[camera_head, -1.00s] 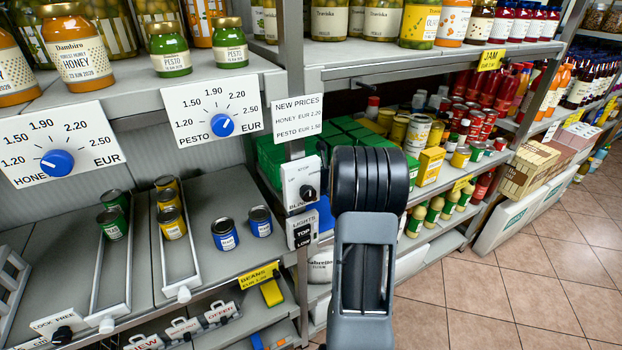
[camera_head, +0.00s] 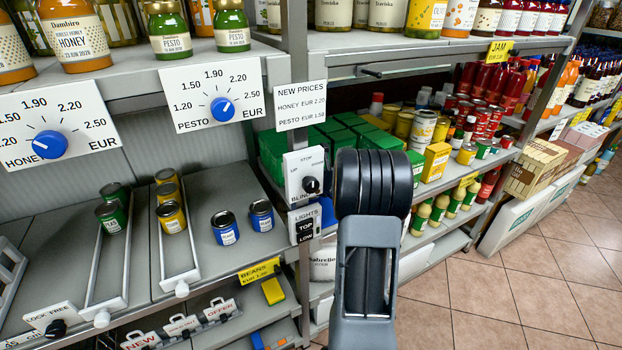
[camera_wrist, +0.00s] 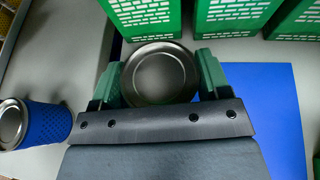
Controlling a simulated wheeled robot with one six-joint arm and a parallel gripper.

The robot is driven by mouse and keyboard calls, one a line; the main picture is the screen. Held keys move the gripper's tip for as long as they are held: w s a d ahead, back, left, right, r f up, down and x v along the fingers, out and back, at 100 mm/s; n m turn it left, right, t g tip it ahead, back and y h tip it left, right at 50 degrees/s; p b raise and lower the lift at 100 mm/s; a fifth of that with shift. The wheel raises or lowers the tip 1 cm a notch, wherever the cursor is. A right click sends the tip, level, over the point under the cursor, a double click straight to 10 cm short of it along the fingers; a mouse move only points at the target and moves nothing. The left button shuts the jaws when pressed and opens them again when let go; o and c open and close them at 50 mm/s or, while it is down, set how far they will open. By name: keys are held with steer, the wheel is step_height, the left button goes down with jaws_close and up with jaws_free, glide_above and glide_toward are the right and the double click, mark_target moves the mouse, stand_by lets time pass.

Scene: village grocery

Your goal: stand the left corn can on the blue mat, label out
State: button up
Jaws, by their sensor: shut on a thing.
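In the wrist view my gripper (camera_wrist: 160,82) is shut on a can (camera_wrist: 161,72), seen from above as a round grey metal lid between the two green fingers. Its label and side are hidden, so I cannot tell which way the label faces. The blue mat (camera_wrist: 268,115) lies under and to the right of my gripper; whether the can touches it I cannot tell. In the head view my arm hides the gripper and the held can. A blue edge (camera_head: 327,212), perhaps the mat, shows beside the switch panel.
Green crates (camera_wrist: 230,18) stand close beyond the held can. A blue can (camera_wrist: 42,124) stands at left in the wrist view. In the head view, a shelf post with a switch panel (camera_head: 304,180) is left of my arm.

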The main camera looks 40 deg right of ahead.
steer(key=shift+f+b, duration=0.55)
steer(key=o, duration=1.1)
steer(key=shift+o, duration=0.2)
steer(key=p+v, duration=0.1)
steer(key=v, duration=1.3)
steer(key=shift+w+r, duration=0.1)
